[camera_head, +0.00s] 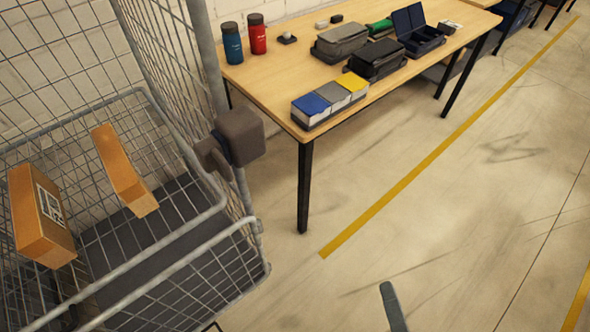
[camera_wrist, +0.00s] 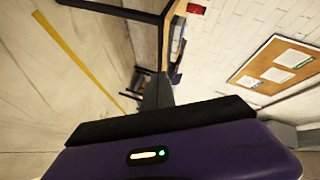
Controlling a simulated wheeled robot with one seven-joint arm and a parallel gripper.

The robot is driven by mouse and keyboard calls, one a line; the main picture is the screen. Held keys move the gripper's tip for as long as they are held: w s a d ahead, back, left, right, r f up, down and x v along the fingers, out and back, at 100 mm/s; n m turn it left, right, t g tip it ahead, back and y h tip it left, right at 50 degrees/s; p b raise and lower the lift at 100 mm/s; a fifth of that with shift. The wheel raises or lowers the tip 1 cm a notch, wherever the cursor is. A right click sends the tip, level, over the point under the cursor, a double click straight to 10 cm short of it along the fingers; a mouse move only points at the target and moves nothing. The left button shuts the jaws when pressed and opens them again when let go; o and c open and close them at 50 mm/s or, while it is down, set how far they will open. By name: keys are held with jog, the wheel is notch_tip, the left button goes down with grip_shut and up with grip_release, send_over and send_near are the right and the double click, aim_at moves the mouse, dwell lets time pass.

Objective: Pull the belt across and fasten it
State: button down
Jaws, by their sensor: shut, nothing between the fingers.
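No belt strap can be made out in either view. A dark boxy fitting (camera_head: 240,137) sits on the corner post of a wire cage trolley (camera_head: 222,182) in the head view; I cannot tell whether it is part of the belt's fastening. My gripper (camera_wrist: 157,88) shows in the wrist view as dark fingers, shut and empty, beyond a purple housing with small lights. It points along the room past a table, and touches nothing that I can see.
Two orange-brown boxes (camera_head: 43,217) (camera_head: 124,171) are in the cage. A pinboard (camera_wrist: 275,65) hangs on the wall.

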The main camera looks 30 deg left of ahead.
jog(key=w+a+r+n+g+y, duration=0.2)
jog(key=a+r+g+y, duration=0.4)
jog(key=a+r, duration=0.8)
jog(key=a+y, duration=0.2)
jog(key=y, duration=0.1)
jog(key=shift+w+a+r+n, duration=0.15)
jog(key=shift+w+a+n, duration=0.1)
jog(key=shift+w+n, duration=0.15)
jog(key=p, duration=0.2)
send_near(234, 156)
jog(key=w+a, duration=0.2)
jog(key=w, duration=0.2)
jog(key=shift+s+a+g+p, duration=0.4)
jog(key=shift+s+a+p, duration=0.15)
jog(key=shift+s+a, duration=0.8)
